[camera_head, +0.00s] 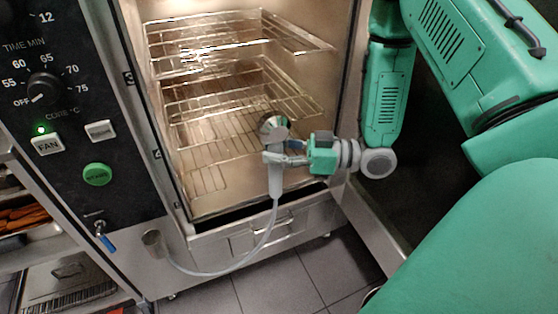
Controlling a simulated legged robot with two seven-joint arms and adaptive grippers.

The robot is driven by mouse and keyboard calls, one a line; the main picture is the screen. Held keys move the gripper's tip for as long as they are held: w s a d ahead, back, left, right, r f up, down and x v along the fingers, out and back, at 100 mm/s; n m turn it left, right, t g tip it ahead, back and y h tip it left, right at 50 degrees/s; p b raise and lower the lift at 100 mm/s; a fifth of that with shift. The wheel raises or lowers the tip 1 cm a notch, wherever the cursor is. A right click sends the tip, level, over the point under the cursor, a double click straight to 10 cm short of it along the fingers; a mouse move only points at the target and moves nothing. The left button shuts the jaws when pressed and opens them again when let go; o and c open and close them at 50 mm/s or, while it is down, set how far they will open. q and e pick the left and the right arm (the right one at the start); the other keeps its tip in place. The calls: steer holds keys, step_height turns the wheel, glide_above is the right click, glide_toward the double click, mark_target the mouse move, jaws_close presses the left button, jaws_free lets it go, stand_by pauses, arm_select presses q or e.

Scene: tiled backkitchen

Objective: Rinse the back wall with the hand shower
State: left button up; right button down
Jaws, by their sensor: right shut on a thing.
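The hand shower (275,180) has a round metal head and a pale handle. My right gripper (277,158) is shut on its handle and holds it upright in front of the open oven cavity. The shower head is at the top, in front of the wire racks. A pale hose hangs from the handle and curves left to a round fitting low on the oven front. The back wall (200,68) of the cavity shows, brightly lit, between and behind the racks. My left gripper is not in view.
Several wire racks (240,105) fill the cavity. The control panel (75,150) with knobs and a lit green lamp stands at the left. A drawer (270,232) sits below the cavity. Shelves with trays (75,285) are at lower left. Dark floor tiles are clear.

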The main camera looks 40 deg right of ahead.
steer(key=w+d, duration=0.3)
steer(key=w, duration=0.9)
steer(key=shift+w+d, duration=0.25)
steer(key=shift+d, duration=0.05)
arm_select(q)
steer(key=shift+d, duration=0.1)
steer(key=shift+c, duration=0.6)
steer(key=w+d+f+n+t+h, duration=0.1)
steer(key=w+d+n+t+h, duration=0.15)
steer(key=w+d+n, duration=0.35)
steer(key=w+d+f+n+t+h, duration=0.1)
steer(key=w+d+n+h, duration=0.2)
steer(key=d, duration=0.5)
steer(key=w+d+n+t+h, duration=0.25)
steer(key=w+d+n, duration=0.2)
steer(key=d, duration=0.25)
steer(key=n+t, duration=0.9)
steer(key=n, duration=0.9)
glide_toward(104, 243)
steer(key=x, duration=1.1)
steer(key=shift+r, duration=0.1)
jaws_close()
